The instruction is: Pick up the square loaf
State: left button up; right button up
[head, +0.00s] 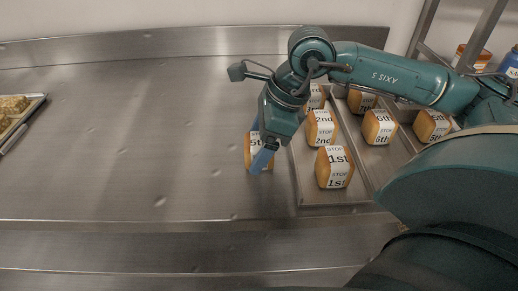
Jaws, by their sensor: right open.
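A square golden-brown loaf (248,159) with a white label sits on the steel counter, just left of the metal tray of loaves. My right gripper (259,147) reaches down over it from the upper right. Its blue fingers are open, and one crosses in front of the loaf. The gripper hides much of the loaf and label, and I cannot tell whether the fingers touch it. My left gripper is not in view.
A divided metal tray (334,197) to the right holds several labelled loaves, such as the "1st" loaf (334,167). Another tray (22,124) with baked goods is at the far left. The steel counter (130,140) between is clear.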

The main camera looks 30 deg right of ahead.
jog(key=shift+x, duration=0.8)
jog(key=shift+c, duration=0.4)
jog(key=c, duration=1)
